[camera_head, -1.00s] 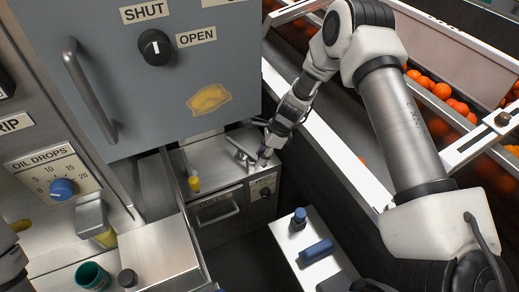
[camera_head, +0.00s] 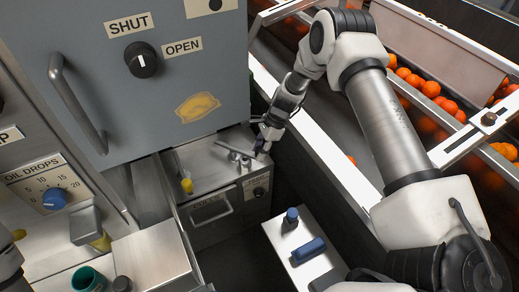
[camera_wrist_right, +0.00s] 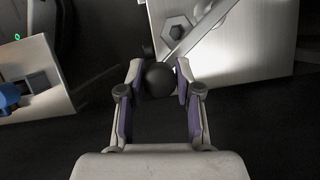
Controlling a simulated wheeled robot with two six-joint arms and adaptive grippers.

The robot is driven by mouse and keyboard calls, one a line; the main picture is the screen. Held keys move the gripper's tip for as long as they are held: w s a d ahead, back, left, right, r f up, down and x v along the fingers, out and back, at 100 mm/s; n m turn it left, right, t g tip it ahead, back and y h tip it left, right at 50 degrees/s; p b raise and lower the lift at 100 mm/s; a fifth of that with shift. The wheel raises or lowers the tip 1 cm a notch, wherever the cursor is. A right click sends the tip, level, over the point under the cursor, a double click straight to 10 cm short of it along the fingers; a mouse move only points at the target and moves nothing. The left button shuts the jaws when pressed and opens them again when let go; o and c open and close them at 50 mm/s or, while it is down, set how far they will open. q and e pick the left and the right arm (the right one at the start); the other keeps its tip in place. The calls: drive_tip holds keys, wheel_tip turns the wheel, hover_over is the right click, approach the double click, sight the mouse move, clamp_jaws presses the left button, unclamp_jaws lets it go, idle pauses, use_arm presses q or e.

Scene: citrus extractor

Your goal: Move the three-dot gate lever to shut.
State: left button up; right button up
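The gate lever (camera_head: 232,152) is a metal bar on top of the low steel box, below the grey cabinet. In the right wrist view its shaft (camera_wrist_right: 186,42) runs from a hex nut on the plate toward a dark ball knob (camera_wrist_right: 159,79). My right gripper (camera_head: 262,146) is at the lever's right end. Any dots on the lever are too small to make out. Of my left arm only a part shows at the left edge; its gripper is out of view.
The grey cabinet (camera_head: 190,60) carries a handle (camera_head: 78,105) and a black knob (camera_head: 141,60) beside SHUT and OPEN labels. A yellow-tipped peg (camera_head: 187,185) stands left of the lever. A white stand (camera_head: 322,268) holds blue items. The conveyor rail (camera_head: 315,135) lies to the right.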

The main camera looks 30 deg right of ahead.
drive_tip(key=shift+o, duration=1.1)
wheel_tip(320, 180, up, 10)
drive_tip(key=shift+f, duration=0.1)
